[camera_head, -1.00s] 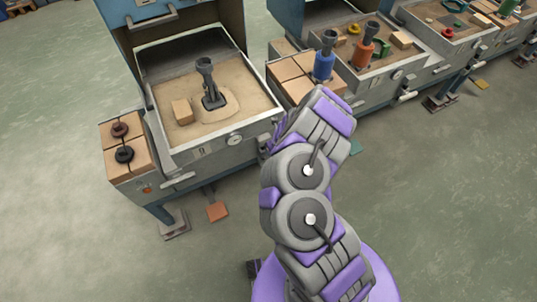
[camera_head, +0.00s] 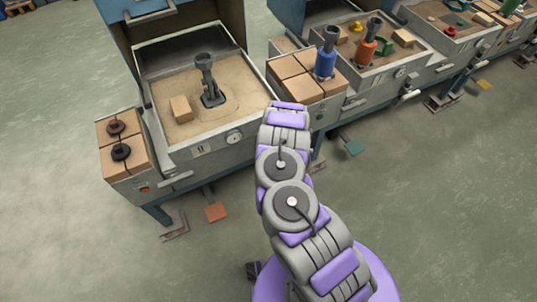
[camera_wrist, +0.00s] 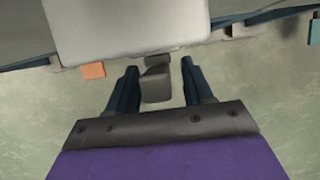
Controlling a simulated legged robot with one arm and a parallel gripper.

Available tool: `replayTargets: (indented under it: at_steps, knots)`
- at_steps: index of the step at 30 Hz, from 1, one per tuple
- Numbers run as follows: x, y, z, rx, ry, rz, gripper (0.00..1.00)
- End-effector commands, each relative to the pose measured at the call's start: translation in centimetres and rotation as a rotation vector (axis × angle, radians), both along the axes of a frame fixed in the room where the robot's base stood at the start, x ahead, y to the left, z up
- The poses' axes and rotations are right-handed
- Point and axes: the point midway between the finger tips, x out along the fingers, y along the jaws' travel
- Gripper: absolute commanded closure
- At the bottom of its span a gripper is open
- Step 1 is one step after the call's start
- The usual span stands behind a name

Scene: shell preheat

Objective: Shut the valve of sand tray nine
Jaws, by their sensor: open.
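The nearest sand tray (camera_head: 262,117) stands left of my arm, with a dark upright nozzle (camera_head: 207,75) on its sand. A small label (camera_head: 197,151), too small to read, a round gauge (camera_head: 235,138) and a pale lever (camera_head: 176,182) are on its front. I cannot tell which tray is nine or which fitting is its valve. My gripper (camera_wrist: 160,66) is open in the wrist view. A dark grey block (camera_wrist: 157,86) shows between its fingers; I cannot tell what it is or whether they touch it. In the head view my arm hides the fingertips.
Boxes with two dark rings (camera_head: 119,143) stand left of the tray. Another tray (camera_head: 375,72) with blue and orange nozzles stands to the right, beside more boxes (camera_head: 300,85). An orange pedal (camera_head: 215,212) and a teal pedal (camera_head: 354,148) are low down. The front floor is clear.

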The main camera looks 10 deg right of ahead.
Motion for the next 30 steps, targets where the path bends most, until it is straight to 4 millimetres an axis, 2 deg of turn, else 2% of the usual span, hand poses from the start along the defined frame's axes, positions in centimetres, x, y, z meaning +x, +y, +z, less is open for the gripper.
replayTargets:
  at_steps: [4, 14, 30]
  knots:
    - [0.23, 0.23, -0.72, 0.002, 0.001, 0.002, 0.49]
    - [0.3, 0.27, -0.8, 0.004, 0.0, 0.001, 0.49]
    - [0.29, 0.26, -0.81, 0.003, 0.001, 0.001, 1.0]
